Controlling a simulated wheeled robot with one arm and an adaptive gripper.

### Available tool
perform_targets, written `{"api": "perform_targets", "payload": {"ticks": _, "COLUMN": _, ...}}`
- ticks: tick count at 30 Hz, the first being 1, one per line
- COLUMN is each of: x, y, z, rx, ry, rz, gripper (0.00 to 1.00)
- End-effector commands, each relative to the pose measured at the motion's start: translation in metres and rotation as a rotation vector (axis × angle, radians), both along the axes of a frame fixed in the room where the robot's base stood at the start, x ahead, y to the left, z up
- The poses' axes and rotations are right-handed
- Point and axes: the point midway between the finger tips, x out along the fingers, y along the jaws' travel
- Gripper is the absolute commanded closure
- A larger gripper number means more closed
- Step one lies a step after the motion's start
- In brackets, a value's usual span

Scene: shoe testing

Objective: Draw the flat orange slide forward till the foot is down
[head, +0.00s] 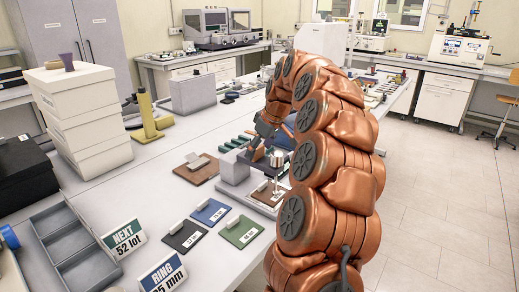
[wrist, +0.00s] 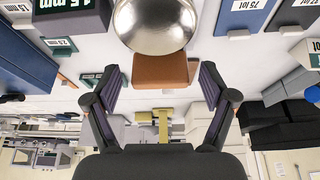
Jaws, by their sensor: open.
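In the wrist view an orange-brown block (wrist: 160,71), which looks like the orange slide, sits between the two spread fingers of my gripper (wrist: 159,80). A gap shows on both sides of it, so neither finger appears to touch it. A shiny metal dome (wrist: 155,22), possibly the foot, is just beyond it at the top edge. In the head view a small test stand has a metal cylinder (head: 277,158) above a pale base plate. My gripper (head: 258,142) is beside this stand, partly hidden by my copper arm; the slide cannot be made out there.
Blue (head: 210,211), black (head: 185,236) and green (head: 241,231) labelled plates lie in front of the stand. A brown board (head: 196,171) lies to its left. White stacked boxes (head: 85,118), a yellow stand (head: 148,122) and a grey tray (head: 75,250) stand farther left. Bare white tabletop separates them.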

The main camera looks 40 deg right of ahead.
Motion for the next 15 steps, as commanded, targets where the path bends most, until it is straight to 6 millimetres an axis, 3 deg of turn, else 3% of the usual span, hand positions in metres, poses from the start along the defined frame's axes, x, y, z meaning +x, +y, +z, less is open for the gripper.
{"api": "perform_targets", "payload": {"ticks": 8, "x": -0.002, "y": -0.001, "z": 0.006, "rx": 0.001, "ry": -0.001, "rz": -0.001, "gripper": 0.17}}
{"api": "perform_targets", "payload": {"ticks": 15, "x": -0.016, "y": -0.005, "z": 0.041, "rx": -0.002, "ry": -0.003, "rz": -0.002, "gripper": 0.17}}
